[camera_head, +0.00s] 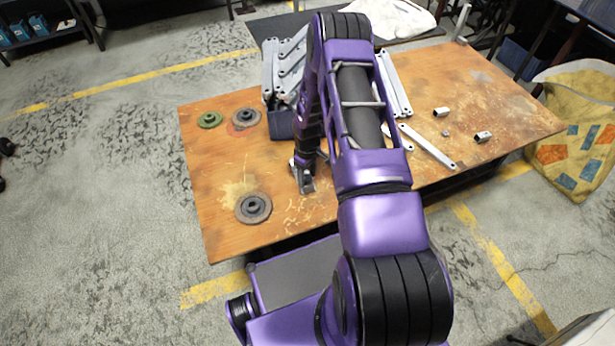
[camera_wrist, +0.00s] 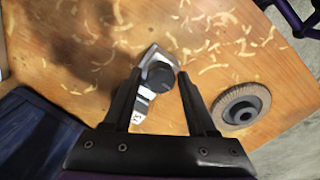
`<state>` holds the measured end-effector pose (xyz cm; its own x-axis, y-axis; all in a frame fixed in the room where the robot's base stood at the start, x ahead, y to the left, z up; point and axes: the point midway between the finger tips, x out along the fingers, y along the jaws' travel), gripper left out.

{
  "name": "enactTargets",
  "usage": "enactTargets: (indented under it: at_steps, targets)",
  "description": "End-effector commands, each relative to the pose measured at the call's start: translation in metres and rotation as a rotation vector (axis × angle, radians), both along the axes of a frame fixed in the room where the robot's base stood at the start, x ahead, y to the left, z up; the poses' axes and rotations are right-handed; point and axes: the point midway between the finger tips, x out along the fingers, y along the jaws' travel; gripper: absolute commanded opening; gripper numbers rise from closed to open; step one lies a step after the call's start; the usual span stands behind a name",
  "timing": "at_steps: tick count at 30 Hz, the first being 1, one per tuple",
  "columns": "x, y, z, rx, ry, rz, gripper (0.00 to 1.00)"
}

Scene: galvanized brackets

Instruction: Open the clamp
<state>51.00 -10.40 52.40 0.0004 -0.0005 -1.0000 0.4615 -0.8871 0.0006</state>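The clamp is a small grey metal piece (camera_wrist: 143,106) with a round black knob (camera_wrist: 158,77), lying on the wooden table. In the wrist view it shows between the two fingers of my gripper (camera_wrist: 160,73). The fingers are apart, one on each side of the knob; I cannot tell whether they touch it. In the head view my gripper is low over the table's front part, and the grey clamp (camera_head: 307,185) shows just below it, partly hidden by my arm.
Grinding discs lie on the table (camera_head: 210,225): one at front left (camera_head: 253,208), one grey (camera_head: 246,118) and one green (camera_head: 209,120) farther back. A dark blue bin (camera_head: 280,125) holds galvanized brackets (camera_head: 287,65). More brackets (camera_head: 428,147) and small metal tubes (camera_head: 482,137) lie right. Wood shavings surround the clamp.

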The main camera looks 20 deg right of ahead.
Motion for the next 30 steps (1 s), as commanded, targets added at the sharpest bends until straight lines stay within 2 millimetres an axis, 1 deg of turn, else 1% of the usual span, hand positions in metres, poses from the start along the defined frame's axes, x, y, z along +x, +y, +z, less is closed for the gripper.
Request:
enactTargets:
  at_steps: [13, 16, 20, 30]
  targets:
    - [0.000, 0.001, 0.000, 0.000, 0.000, -0.005, 0.65]
    - [0.000, 0.001, 0.004, 0.000, 0.000, -0.006, 0.65]
    - [0.000, 0.001, 0.016, 0.000, 0.000, -0.006, 0.65]
    - [0.000, 0.001, 0.057, 0.000, -0.001, -0.007, 0.65]
